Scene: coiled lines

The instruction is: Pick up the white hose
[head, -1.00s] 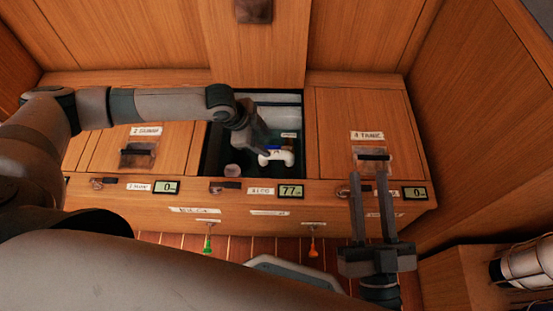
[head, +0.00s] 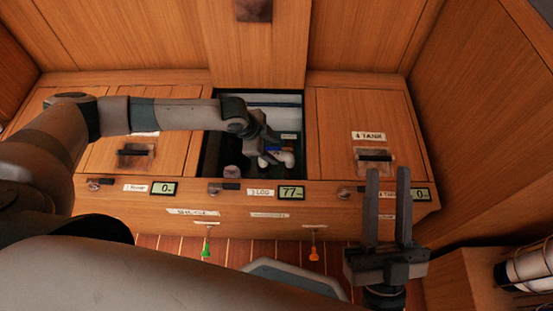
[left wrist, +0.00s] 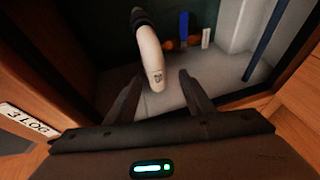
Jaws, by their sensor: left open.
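The white hose (left wrist: 150,58) shows in the left wrist view as a curved white tube with a dark upper end and a small mark near its lower tip. In the head view a white part of it (head: 287,157) shows inside the open middle compartment (head: 210,150), partly hidden by my gripper. My left gripper (head: 272,150) reaches down into that compartment. In the left wrist view its fingers (left wrist: 158,88) are apart, with the hose's lower end between them; contact cannot be told. My right gripper (head: 388,180) is open and empty in front of the cabinet at right.
Closed wooden lids flank the compartment, the right one (head: 342,110) labelled tank. A pale round object (head: 233,173) lies at the compartment's front left. A blue upright piece (left wrist: 184,24) stands behind the hose. Small displays (head: 291,193) line the front edge. The compartment walls are close around my left gripper.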

